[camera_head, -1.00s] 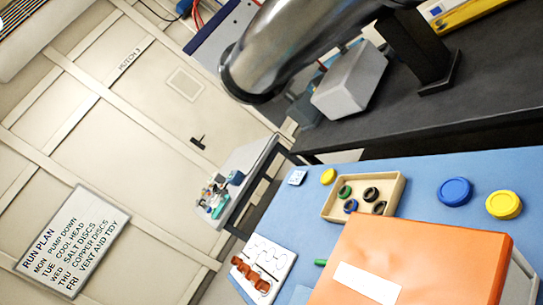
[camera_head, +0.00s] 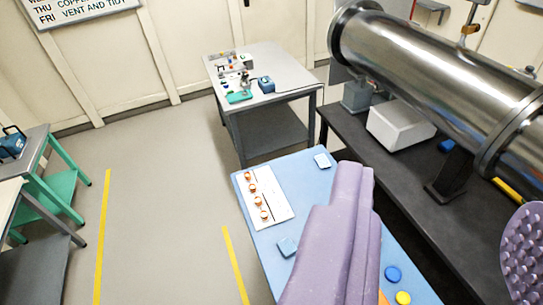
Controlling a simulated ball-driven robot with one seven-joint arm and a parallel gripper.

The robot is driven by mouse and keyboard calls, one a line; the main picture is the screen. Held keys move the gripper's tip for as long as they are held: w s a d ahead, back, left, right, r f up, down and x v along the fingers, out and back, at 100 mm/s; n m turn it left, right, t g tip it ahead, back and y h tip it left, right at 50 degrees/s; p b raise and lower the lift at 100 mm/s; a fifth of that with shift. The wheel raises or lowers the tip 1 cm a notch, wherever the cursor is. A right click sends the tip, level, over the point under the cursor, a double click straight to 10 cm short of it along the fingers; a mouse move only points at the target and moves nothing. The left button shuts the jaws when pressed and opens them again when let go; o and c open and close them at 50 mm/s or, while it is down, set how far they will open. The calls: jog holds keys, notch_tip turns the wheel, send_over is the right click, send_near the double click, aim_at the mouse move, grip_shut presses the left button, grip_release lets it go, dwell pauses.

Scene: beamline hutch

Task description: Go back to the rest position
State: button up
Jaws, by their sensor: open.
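My gripper (camera_head: 438,190) shows as two purple parts set wide apart. One is a long ribbed finger at lower centre; the other is a bumpy pad at the right edge. It is open, with nothing seen held between the parts. It appears in front of the blue bench top (camera_head: 268,240) and hides much of it. The white card (camera_head: 278,188) with several copper-coloured pieces lies on the bench to the left of the long finger. No mark of a rest position shows.
A steel pipe (camera_head: 430,70) crosses the upper right above a dark bench (camera_head: 400,185) with a white box (camera_head: 400,125). A grey table (camera_head: 270,115) stands behind. A blue lid (camera_head: 393,274) and yellow lid (camera_head: 403,298) lie low right. Open floor (camera_head: 165,190) is left.

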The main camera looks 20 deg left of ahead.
notch_tip(320, 180, down, 15)
jog(key=b, duration=1.5)
jog(key=shift+f, duration=0.15)
